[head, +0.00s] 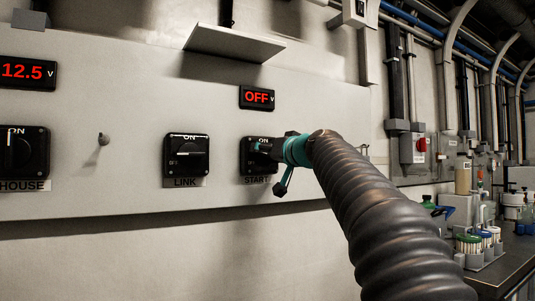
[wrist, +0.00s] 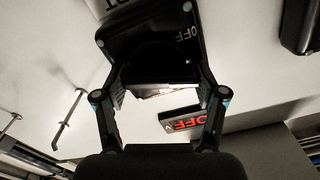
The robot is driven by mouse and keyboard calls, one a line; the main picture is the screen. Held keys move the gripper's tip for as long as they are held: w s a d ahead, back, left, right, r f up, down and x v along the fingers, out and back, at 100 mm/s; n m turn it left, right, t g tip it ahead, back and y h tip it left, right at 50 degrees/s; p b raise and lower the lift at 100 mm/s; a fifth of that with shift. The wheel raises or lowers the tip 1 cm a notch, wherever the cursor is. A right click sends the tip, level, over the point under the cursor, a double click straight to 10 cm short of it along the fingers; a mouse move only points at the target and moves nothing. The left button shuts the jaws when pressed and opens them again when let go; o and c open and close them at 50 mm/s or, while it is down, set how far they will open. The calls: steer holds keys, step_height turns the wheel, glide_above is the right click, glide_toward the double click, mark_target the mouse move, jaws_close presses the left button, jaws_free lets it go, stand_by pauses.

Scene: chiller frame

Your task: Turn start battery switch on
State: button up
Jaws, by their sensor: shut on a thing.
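The start battery switch (head: 257,168) is a black square rotary switch on the pale wall panel, marked ON above and START below. My gripper (head: 264,148) reaches it from the right and covers much of its knob. In the wrist view the switch (wrist: 178,22) shows an OFF mark, and my gripper (wrist: 153,65) has a finger on each side of the dark knob (wrist: 155,62), shut on it. The knob's exact angle is hard to tell. A small display (head: 257,97) above the switch reads OFF in red; it also shows in the wrist view (wrist: 183,122).
The LINK switch (head: 186,155) and the HOUSE switch (head: 20,152) are to the left. A small toggle (head: 103,139) sticks out between them. A display (head: 27,72) reads 12.5 V. A grey shelf (head: 233,43) juts out above. A bench with bottles (head: 475,245) is at right.

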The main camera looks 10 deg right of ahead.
steer(key=m, duration=0.3)
steer(key=shift+d+m+p, duration=0.1)
steer(key=shift+m+p, duration=0.2)
steer(key=shift+m, duration=0.1)
steer(key=m+p, duration=0.1)
steer(key=m, duration=0.2)
steer(key=shift+m, duration=0.3)
steer(key=m, duration=0.3)
steer(key=shift+d+f+m, duration=0.1)
steer(key=shift+m, duration=0.2)
steer(key=shift+m+p, duration=0.3)
steer(key=shift+m, duration=1.2)
steer(key=o, duration=1.1)
steer(key=shift+w, duration=0.1)
steer(key=shift+o, duration=0.2)
